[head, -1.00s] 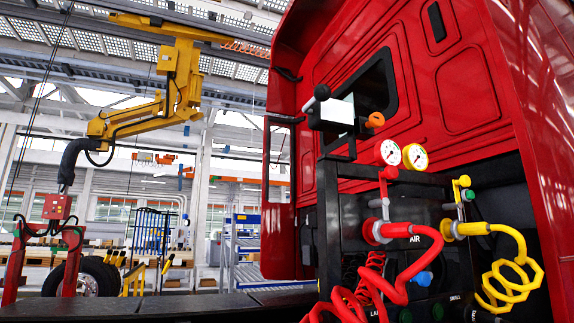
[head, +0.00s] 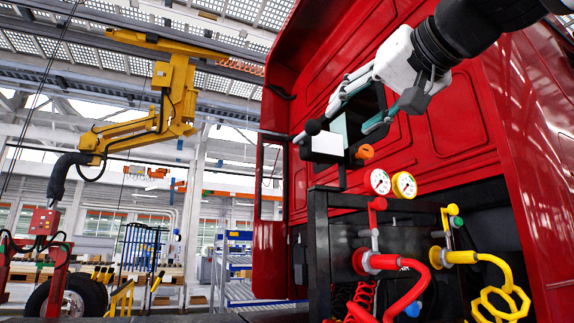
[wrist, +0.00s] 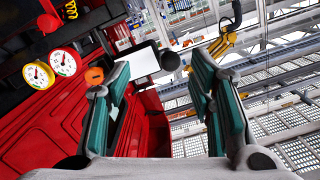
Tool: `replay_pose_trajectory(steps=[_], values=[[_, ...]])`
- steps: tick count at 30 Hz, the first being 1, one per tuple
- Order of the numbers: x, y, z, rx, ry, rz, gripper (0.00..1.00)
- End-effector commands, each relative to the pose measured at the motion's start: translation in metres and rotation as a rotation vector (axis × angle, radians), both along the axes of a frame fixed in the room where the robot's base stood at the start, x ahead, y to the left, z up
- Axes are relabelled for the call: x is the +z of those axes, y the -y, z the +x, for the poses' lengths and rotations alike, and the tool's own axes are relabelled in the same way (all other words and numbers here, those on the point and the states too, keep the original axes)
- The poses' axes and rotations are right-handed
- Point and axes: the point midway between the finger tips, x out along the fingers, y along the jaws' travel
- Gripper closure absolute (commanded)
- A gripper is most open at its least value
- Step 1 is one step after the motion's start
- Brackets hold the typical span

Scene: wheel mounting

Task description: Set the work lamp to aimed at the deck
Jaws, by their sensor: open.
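The work lamp (head: 325,146) is a dark box with a pale face on a black post, left of the cab's window. It has a black ball-ended lever (head: 312,127) at its upper left and an orange knob (head: 364,151) at its right. My gripper (head: 354,112) is open and empty, just above and right of the lamp in the head view. In the wrist view, the lamp's pale face (wrist: 146,62) and black ball (wrist: 170,60) show between and beyond the two fingers (wrist: 160,72). The orange knob (wrist: 93,76) is beside the left finger. Contact cannot be told.
The red truck cab (head: 440,130) stands close behind the lamp. Below are two gauges (head: 391,183), a red hose (head: 405,290) and a yellow hose (head: 500,290). A yellow lifting arm (head: 175,95) and a wheel (head: 75,297) are far left.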

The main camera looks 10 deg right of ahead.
Motion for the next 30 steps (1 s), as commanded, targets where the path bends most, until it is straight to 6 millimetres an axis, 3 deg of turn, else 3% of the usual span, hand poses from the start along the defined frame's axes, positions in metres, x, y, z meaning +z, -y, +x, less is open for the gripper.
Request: replay_pose_trajectory(steps=[3,8,24,30], values=[[0.025,0.0,-0.005,0.004,0.049,0.014,0.51],[0.033,-0.002,-0.001,0.006,0.065,0.019,0.51],[0.033,-0.029,0.091,0.006,0.061,0.018,0.51],[0.033,-0.036,0.115,0.006,0.063,0.019,0.51]])
